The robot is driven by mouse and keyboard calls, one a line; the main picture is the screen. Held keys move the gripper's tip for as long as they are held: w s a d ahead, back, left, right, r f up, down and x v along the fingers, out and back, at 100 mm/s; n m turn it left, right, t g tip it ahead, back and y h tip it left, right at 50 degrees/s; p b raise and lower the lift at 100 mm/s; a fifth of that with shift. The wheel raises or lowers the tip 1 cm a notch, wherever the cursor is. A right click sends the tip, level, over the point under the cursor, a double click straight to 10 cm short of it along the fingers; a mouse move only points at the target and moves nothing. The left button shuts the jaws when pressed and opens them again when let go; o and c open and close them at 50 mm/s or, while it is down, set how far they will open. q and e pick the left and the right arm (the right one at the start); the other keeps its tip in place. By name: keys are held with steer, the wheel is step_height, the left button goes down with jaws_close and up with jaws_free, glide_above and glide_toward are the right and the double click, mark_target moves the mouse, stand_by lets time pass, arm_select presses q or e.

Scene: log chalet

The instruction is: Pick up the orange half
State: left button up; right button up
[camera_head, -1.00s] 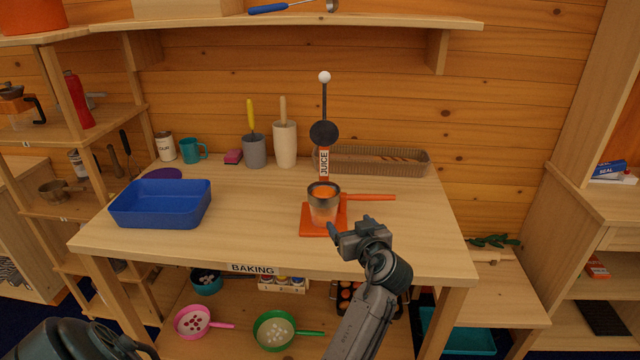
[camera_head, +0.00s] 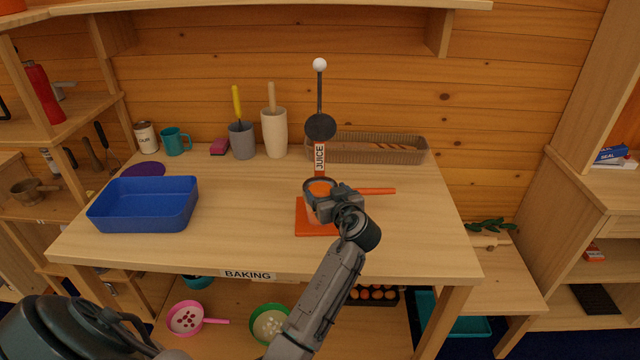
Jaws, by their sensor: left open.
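The orange half (camera_head: 319,187) sits in the dark-rimmed cup (camera_head: 307,184) of the orange-based juicer (camera_head: 306,225), in the middle of the table. Only its orange top shows inside the rim. My left gripper (camera_head: 328,203) is open at the front right of the cup and overlaps its right side in the picture. I cannot tell whether its fingers touch the cup or the orange half. The gripper hides the lower right of the cup. My right gripper is not in view.
The juicer's upright lever (camera_head: 320,95) stands behind the cup, and an orange handle (camera_head: 377,191) reaches right. A blue bin (camera_head: 145,218) stands at left. A basket (camera_head: 345,148) and utensil pots (camera_head: 274,134) line the back. The table's front right is clear.

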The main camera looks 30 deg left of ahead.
mark_target(321, 183)
arm_select(q)
steer(key=p+x, duration=0.1)
steer(key=x, duration=0.1)
steer(key=r+p+x, duration=0.1)
steer(key=x, duration=0.1)
steer(key=shift+w+f+p, duration=0.15)
steer(key=shift+p, duration=0.15)
steer(key=shift+w+a+f, duration=0.15)
steer(key=shift+a+f, duration=0.1)
steer(key=shift+a, duration=0.05)
steer(key=shift+c, duration=0.7)
steer(key=c, duration=0.9)
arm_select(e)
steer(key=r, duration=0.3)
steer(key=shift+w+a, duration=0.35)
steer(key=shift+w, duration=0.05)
arm_select(q)
steer(key=shift+d+r, duration=0.1)
steer(key=shift+c, duration=0.2)
